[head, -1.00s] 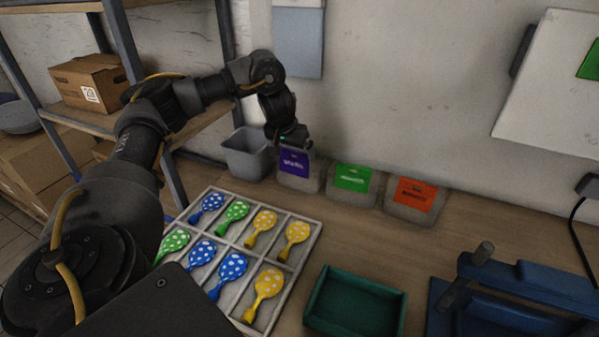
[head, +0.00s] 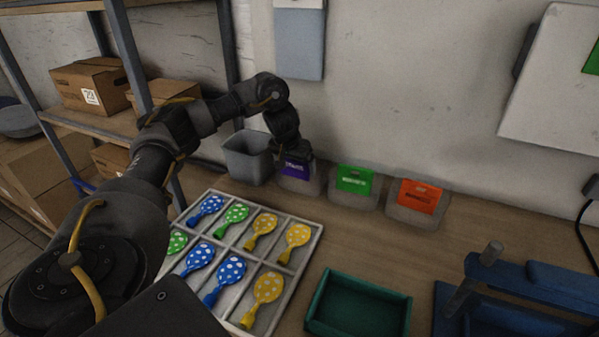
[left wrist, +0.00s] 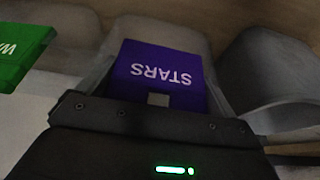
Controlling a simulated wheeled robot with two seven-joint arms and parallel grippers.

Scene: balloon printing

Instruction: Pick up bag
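A grey bag with a purple label (head: 293,171) stands against the wall at the back of the table. In the left wrist view its purple label (left wrist: 160,75) reads "STARS" upside down. My left gripper (head: 291,153) is low over the top of this bag and hides part of it. A bag with a green label (head: 353,180) and one with an orange label (head: 420,194) stand to the right. My right gripper is out of view.
A grey bin (head: 246,158) stands close to the left of the purple-labelled bag. A white divided tray (head: 318,234) holds several dotted balloons. A green tray (head: 319,293) and a blue device (head: 540,290) are in front. Shelves with boxes (head: 90,85) stand at left.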

